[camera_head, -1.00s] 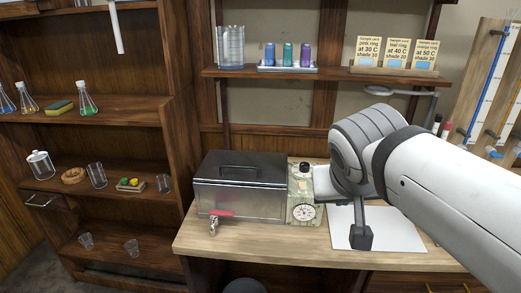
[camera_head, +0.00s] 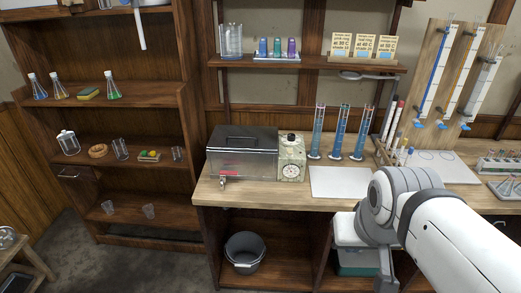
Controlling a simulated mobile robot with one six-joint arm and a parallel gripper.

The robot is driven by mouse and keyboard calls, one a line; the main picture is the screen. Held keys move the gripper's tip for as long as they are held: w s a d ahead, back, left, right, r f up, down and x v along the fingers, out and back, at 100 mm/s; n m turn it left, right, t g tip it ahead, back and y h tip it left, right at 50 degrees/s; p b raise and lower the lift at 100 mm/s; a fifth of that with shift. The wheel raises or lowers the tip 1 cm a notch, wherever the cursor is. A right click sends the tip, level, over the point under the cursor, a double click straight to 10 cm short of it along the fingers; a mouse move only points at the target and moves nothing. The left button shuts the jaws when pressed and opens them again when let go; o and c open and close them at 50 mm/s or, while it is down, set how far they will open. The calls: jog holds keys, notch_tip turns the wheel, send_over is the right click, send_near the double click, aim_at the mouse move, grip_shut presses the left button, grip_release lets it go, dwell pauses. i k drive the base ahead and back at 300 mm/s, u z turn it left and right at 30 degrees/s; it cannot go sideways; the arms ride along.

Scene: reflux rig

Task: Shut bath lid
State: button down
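My gripper (camera_head: 386,280) hangs below my arm at the lower right, in front of the bench and well away from the bath. Its fingers are too small and dark to tell open from shut.
A white mat (camera_head: 340,182) lies on the bench with three tall blue cylinders (camera_head: 338,135) behind it. A shelf (camera_head: 300,62) with beakers and cards hangs above. A bucket (camera_head: 245,250) stands below the bench. The floor (camera_head: 150,270) at left front is clear.

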aim_at(264, 138)
jog(key=z, duration=0.1)
jog(key=i, duration=1.3)
jog(key=u, duration=0.25)
